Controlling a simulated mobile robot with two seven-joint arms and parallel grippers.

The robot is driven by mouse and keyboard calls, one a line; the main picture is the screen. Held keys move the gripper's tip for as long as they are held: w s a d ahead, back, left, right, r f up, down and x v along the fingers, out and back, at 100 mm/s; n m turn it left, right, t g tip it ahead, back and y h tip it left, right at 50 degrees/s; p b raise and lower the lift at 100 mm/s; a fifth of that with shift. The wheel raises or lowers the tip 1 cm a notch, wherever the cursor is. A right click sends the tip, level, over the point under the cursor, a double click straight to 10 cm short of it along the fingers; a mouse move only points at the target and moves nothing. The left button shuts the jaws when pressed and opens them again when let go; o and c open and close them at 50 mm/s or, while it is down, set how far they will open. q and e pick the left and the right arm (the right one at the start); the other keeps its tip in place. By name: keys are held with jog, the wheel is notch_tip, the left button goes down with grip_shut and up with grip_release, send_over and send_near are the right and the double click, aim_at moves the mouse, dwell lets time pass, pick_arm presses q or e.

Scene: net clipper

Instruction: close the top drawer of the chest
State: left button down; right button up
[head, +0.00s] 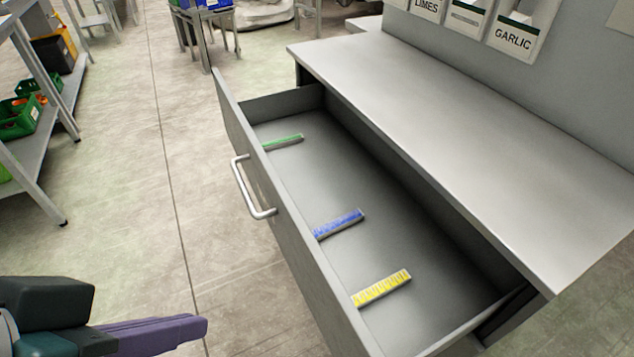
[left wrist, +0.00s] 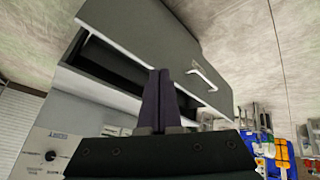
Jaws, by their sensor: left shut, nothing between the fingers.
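The top drawer (head: 290,235) of the grey chest (head: 450,120) is pulled well out, so its inside shows from above. Its silver bar handle (head: 243,190) is on the front panel, facing left. My left gripper (head: 198,327) is at the lower left, over the floor side, apart from the drawer front; its purple fingers are shut and empty. In the left wrist view the shut fingers (left wrist: 158,85) point toward the tilted drawer front (left wrist: 145,35), with the handle (left wrist: 203,78) just right of them. I cannot tell the gap there. My right gripper is in neither view.
In the drawer lie a green strip (head: 283,143), a blue strip (head: 338,223) and a yellow strip (head: 382,288). A shelf rack (head: 40,160) with green crates stands at the left. The floor (head: 170,200) between rack and drawer is clear.

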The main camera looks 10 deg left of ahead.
pick_arm(q)
jog(key=w+d+f+n+t+h+b, duration=0.2)
jog(key=f+b, duration=0.4)
jog(key=w+d+f+n+t+h+b, duration=0.1)
jog(key=w+d+f+b, duration=0.15)
jog(key=f+b, duration=0.35)
jog(key=n+t+y+b, duration=0.2)
jog(key=n+t+b, duration=0.6)
jog(key=n+b, duration=0.85)
send_near(289, 248)
jog(key=w+m+b, duration=0.2)
jog(key=w+b, duration=0.1)
jog(key=w+m+b, duration=0.1)
jog(key=w+b, duration=0.1)
jog(key=shift+d+f+y, duration=0.1)
jog(key=shift+d+y, duration=0.2)
jog(key=shift+d, duration=0.05)
jog(key=shift+w+d, duration=0.3)
jog(key=shift+d, duration=0.05)
